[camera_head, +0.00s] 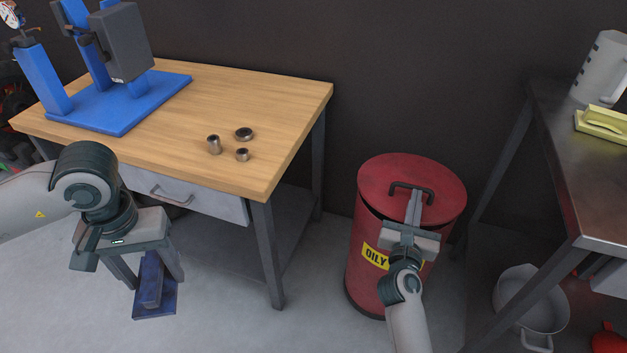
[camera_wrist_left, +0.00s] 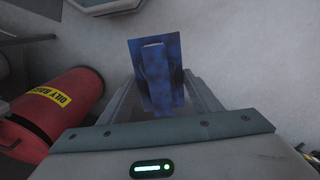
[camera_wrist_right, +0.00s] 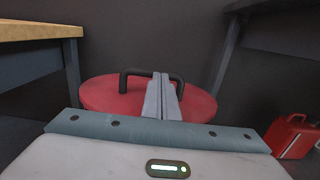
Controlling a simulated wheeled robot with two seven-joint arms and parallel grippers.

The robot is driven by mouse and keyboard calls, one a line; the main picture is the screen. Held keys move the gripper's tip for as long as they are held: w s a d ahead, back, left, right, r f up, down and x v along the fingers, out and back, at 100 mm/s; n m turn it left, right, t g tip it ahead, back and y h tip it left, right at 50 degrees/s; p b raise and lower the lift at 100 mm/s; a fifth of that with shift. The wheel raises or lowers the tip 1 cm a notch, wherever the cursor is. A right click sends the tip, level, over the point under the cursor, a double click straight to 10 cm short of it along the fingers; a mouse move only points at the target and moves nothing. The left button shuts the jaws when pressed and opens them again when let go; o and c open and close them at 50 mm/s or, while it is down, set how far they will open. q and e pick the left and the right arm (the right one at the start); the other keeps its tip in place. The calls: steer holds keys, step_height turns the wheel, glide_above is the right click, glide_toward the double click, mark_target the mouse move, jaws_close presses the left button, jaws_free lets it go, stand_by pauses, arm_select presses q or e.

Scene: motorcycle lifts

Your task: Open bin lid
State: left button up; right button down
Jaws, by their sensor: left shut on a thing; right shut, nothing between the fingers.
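The red bin (camera_head: 357,255) stands on the floor between the table and the steel bench, with a yellow "OILY" label. Its red lid (camera_head: 440,180) has a black bar handle (camera_head: 412,187). A dark gap shows under the lid's front-left rim. My right gripper (camera_head: 414,197) is shut with nothing between its fingers; the tips are at the handle, and I cannot tell if they touch it. The right wrist view shows the fingers (camera_wrist_right: 162,92) across the handle's middle. My left gripper (camera_head: 147,265) is shut on a blue block-like part (camera_head: 153,285), beside the table, pointing down.
The wooden table (camera_head: 285,100) holds a blue press (camera_head: 125,100) and several small metal parts (camera_head: 214,145). A steel bench (camera_head: 560,140) stands close on the bin's right, with a pot (camera_head: 530,300) below. The floor between the table and bin is clear.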

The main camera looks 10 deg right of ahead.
steer(key=w+d+r+g+p, duration=0.1)
steer(key=w+d+r+p, duration=0.3)
steer(key=p, duration=1.1)
steer(key=w+d+r+g+y+p, duration=0.1)
steer(key=w+d+r+p, duration=0.4)
steer(key=w+r+p, duration=0.6)
step_height(320, 180, up, 4)
steer(key=p, duration=0.4)
steer(key=shift+w+d+g+y, duration=0.2)
steer(key=shift+w+g+y, duration=0.1)
steer(key=shift+g, duration=0.1)
steer(key=shift+s+r, duration=0.1)
